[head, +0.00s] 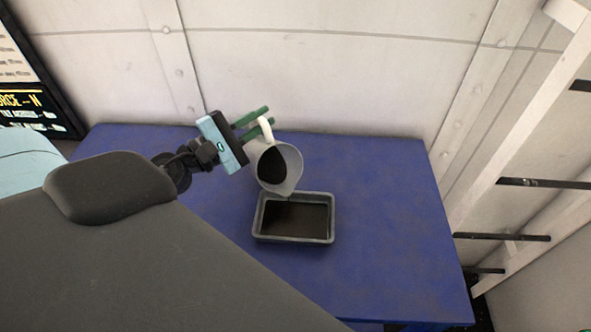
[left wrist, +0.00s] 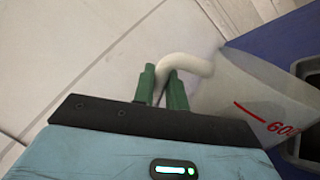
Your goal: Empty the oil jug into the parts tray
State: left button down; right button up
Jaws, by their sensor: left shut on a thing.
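The oil jug (head: 287,170) is a pale translucent jug with a white handle. It is tilted above the back edge of the parts tray (head: 259,222), its spout pointing down at the tray, with dark liquid showing inside it. My left gripper (head: 262,120) is shut on the jug's handle with green fingers. In the left wrist view the fingers (left wrist: 160,85) close around the white handle, and the jug (left wrist: 235,95) shows a red mark reading 600. The tray is grey and rectangular, with a dark surface inside. My right gripper is not in view.
The blue table (head: 385,230) is clear right of the tray. A pale riveted wall (head: 300,70) stands behind it. A ladder-like white frame with dark rungs (head: 545,184) is at the right, and a dark display (head: 35,100) at the left.

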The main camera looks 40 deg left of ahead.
aim_at(265, 126)
pick_arm(q)
jog(key=shift+s+d+r+m, duration=0.2)
jog(key=shift+d+m, duration=0.1)
jog(key=shift+m, duration=0.2)
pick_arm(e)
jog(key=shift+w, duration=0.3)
pick_arm(q)
jog(key=shift+d+r, duration=0.15)
jog(key=shift+d, duration=0.05)
jog(key=shift+s+d+r+m, duration=0.1)
jog(key=shift+d+m, duration=0.1)
jog(key=shift+m, duration=0.2)
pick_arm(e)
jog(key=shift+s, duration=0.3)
pick_arm(q)
jog(key=shift+d+r, duration=0.1)
jog(key=shift+s+d+r+m+h, duration=0.2)
jog(key=shift+s+d+m+h, duration=0.1)
jog(key=shift+d+m, duration=0.15)
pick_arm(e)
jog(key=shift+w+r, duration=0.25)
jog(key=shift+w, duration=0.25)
pick_arm(q)
jog(key=shift+s+d+r+m+p, duration=0.1)
jog(key=shift+d+r+m+p, duration=0.05)
jog(key=shift+d+m+p, duration=0.2)
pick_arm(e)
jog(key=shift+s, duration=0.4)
